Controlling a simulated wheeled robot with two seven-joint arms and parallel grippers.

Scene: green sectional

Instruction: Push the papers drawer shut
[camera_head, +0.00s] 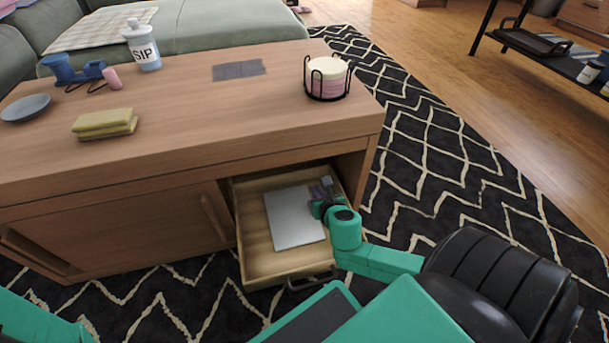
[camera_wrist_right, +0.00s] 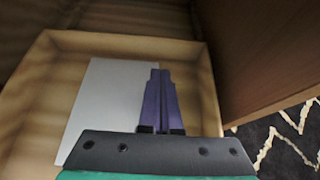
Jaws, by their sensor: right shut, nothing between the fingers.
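The wooden papers drawer (camera_head: 257,245) is pulled out from the right part of the coffee table. Its dark handle (camera_head: 312,280) is on the near front panel. A pale grey-white paper stack (camera_head: 293,218) lies flat inside. My right gripper (camera_head: 322,190) is shut and empty, over the right side of the open drawer, with its wrist above the drawer's right edge. In the right wrist view, its purple fingers (camera_wrist_right: 160,100) are together over the drawer (camera_wrist_right: 35,125), beside and partly over the papers (camera_wrist_right: 100,100). I cannot tell whether they touch anything. My left gripper is out of view.
The wooden coffee table (camera_head: 180,130) holds a wire coaster holder (camera_head: 327,78), a yellow sponge-like block (camera_head: 105,123), a bottle (camera_head: 142,48) and a grey plate (camera_head: 26,107). A patterned rug (camera_head: 430,150) lies right of the drawer, clear of objects. A dark shelf (camera_head: 545,55) stands far right.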

